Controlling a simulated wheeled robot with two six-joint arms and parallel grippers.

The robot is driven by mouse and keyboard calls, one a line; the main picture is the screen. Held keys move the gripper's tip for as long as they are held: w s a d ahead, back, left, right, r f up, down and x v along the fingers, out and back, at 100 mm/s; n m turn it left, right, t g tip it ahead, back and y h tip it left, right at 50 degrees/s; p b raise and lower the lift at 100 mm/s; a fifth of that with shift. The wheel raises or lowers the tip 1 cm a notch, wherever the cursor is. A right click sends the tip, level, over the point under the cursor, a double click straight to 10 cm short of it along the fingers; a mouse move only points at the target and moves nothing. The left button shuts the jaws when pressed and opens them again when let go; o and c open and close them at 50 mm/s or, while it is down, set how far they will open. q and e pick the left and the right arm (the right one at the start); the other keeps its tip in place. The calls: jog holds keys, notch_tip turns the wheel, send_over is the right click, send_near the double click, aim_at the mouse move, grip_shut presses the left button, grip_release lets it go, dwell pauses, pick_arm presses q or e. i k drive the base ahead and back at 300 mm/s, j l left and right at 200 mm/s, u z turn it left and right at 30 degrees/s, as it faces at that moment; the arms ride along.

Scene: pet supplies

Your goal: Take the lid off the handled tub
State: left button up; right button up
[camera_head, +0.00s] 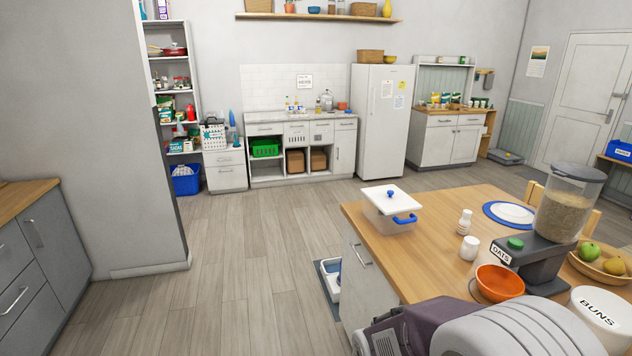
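The handled tub (384,221) stands upright on the wooden counter, near its far left corner. It is a whitish, see-through box with a blue handle (405,219) on the side facing me. Its white lid (378,201) sits on top and has a small blue knob (391,194) in the middle. The lid looks level and seated on the rim. Neither of my grippers is in view, and nothing touches the tub or lid.
On the counter (432,262) right of the tub stand a white bottle (464,222), a white shaker (469,248), an orange bowl (500,281), an OATS dispenser (566,205) and a BUNS container (603,316). A grey rounded shape covers the counter's near side. Floor (235,250) left of it is clear.

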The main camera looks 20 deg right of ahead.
aim_at(390, 199)
jog(key=i, duration=0.85)
jog(key=i+j, duration=0.1)
jog(key=i, duration=0.75)
jog(key=i+l+z, duration=0.1)
jog(key=z, duration=0.3)
jog(key=i+z, duration=0.45)
jog(key=i+j+z, duration=0.1)
jog(key=z, duration=0.3)
jog(key=i+j+z, duration=0.1)
jog(key=i+z, duration=0.15)
jog(key=z, duration=0.15)
